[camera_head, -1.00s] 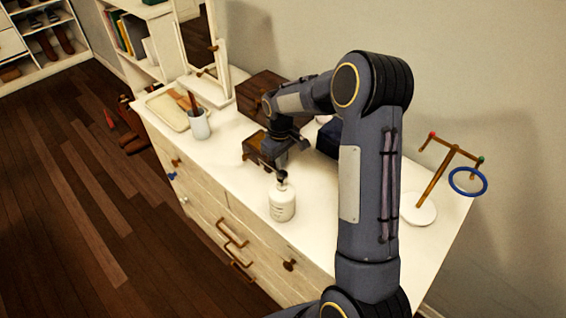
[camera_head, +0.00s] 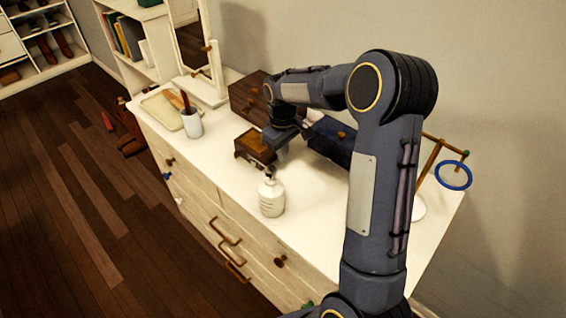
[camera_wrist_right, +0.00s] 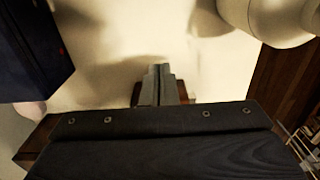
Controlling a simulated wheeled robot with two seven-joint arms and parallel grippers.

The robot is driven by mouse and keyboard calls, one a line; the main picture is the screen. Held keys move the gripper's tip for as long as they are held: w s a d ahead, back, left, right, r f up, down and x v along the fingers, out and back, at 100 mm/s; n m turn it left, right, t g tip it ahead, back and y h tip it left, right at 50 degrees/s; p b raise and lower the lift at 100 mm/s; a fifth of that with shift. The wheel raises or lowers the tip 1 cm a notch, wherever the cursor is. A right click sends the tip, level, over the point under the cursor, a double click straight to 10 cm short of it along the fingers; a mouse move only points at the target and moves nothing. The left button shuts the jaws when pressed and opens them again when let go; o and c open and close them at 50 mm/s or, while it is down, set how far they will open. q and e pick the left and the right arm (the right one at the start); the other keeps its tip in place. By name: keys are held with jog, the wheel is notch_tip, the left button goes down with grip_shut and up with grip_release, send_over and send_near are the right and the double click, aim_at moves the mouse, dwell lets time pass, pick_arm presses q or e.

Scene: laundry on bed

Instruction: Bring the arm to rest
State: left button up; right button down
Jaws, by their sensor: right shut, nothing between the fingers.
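My right arm reaches over a white dresser top (camera_head: 318,215) from the front right. My right gripper (camera_head: 274,146) is low over the dresser, beside a small open-topped brown wooden box (camera_head: 251,147), and partly hidden by its own wrist. In the right wrist view its two fingers (camera_wrist_right: 158,84) are together with nothing between them. A white pump bottle (camera_head: 271,197) stands upright in front of the gripper, apart from it; it also shows in the wrist view (camera_wrist_right: 275,15). My left gripper is not in view.
A dark blue box (camera_head: 330,145) sits behind the wrist and at the left of the wrist view (camera_wrist_right: 32,48). A larger brown box (camera_head: 246,98), a cup (camera_head: 192,124), a tray (camera_head: 162,110) and a mirror stand farther back. A stand with a blue ring (camera_head: 453,175) is at right.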

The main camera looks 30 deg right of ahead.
jog(key=s+a+r+m+t+y, duration=0.2)
jog(key=s+a+r+t, duration=0.15)
jog(key=s+r, duration=0.95)
jog(key=s+a+f+m+t+y, duration=0.1)
jog(key=s+a+f, duration=0.1)
jog(key=s+a, duration=0.2)
jog(key=s+a+f+m+t, duration=0.1)
jog(key=s+a, duration=0.3)
jog(key=s, duration=0.6)
jog(key=shift+s+f+m+y, duration=0.15)
jog(key=shift+f+m+y, duration=0.25)
jog(key=shift+f+m, duration=0.1)
